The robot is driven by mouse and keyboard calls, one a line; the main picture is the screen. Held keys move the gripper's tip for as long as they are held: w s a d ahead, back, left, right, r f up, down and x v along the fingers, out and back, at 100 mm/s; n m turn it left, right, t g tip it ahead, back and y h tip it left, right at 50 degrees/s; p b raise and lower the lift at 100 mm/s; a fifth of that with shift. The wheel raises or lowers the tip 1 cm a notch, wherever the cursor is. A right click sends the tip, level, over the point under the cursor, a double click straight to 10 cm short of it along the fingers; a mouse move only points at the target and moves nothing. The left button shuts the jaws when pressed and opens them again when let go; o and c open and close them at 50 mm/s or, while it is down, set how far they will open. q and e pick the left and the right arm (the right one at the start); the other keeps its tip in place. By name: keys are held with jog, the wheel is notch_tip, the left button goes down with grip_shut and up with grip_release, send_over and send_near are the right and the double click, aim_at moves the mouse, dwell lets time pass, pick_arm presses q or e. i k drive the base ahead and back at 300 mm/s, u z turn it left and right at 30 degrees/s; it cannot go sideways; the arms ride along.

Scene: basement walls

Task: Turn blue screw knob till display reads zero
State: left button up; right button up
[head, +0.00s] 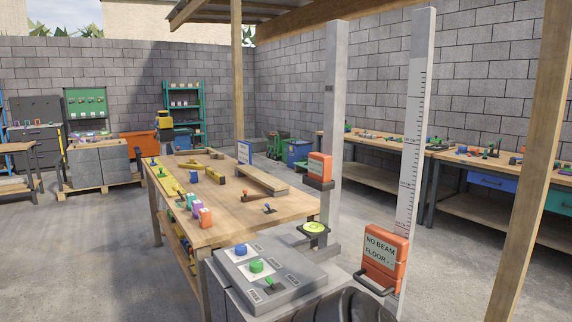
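A grey control box (283,264) stands at the near end of the wooden workbench. On its sloped top are a blue knob (240,251), a green knob (257,266) and a small green lever (271,284). The small labels beside them are too small to read. An orange unit with a display (381,252) sits low on a tall scaled post at the right. Its text appears to read "NO BEAM" and "FLOOR" followed by dashes. No number shows on it. Neither of my grippers is in view.
The wooden workbench (225,225) holds several tools and blocks. Open concrete floor (455,265) lies at right.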

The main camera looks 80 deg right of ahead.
aim_at(241, 249)
jog(key=z, duration=0.5)
jog(key=i, duration=0.55)
jog(key=z, duration=0.65)
jog(key=i, duration=2.35)
jog(key=z, duration=2.3)
